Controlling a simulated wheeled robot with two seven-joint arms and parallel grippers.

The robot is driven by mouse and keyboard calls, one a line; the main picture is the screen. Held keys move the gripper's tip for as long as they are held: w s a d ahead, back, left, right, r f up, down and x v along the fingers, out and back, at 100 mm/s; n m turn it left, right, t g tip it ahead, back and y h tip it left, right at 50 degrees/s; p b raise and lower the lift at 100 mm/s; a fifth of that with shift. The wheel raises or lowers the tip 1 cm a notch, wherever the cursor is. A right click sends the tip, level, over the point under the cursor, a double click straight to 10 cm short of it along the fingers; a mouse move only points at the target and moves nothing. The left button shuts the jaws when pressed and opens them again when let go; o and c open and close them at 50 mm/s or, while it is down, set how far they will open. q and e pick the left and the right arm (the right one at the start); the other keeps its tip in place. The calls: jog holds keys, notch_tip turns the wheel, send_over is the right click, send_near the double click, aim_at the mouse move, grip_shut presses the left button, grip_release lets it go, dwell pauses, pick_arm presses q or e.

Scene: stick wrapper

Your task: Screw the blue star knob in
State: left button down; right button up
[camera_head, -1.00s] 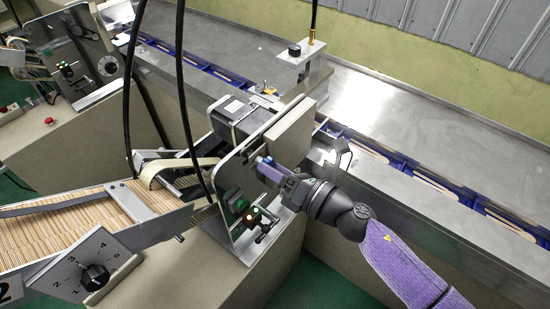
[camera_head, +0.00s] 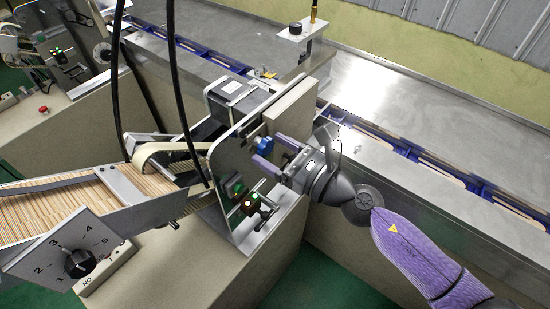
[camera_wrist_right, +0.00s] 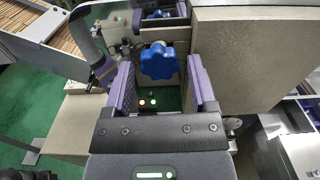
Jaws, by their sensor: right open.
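The blue star knob (camera_head: 266,145) sits on the front side of the upright metal plate (camera_head: 232,160). In the right wrist view the knob (camera_wrist_right: 158,61) shows ahead, between the two purple fingers and a little beyond their tips. My right gripper (camera_head: 275,152) is open, with one finger on either side of the line to the knob. In the right wrist view the gripper (camera_wrist_right: 160,85) is empty, with gaps to the knob on both sides. How deep the knob is screwed in cannot be told. My left gripper is not in view.
Black cables (camera_head: 180,95) hang at the left. A stick feeder (camera_head: 50,215) and a numbered dial panel (camera_head: 70,255) lie left. Green floor is clear in front.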

jog(key=n, duration=0.3)
jog(key=n+b, duration=0.1)
jog(key=n, duration=0.2)
jog(key=shift+f+n, duration=0.2)
jog(key=shift+n, duration=0.2)
jog(key=n+b, duration=0.1)
jog(key=n, duration=0.2)
jog(key=n+b, duration=0.1)
jog(key=n, duration=0.4)
jog(key=shift+n, duration=0.4)
jog(key=shift+r+n, duration=0.2)
jog(key=shift+n, duration=0.9)
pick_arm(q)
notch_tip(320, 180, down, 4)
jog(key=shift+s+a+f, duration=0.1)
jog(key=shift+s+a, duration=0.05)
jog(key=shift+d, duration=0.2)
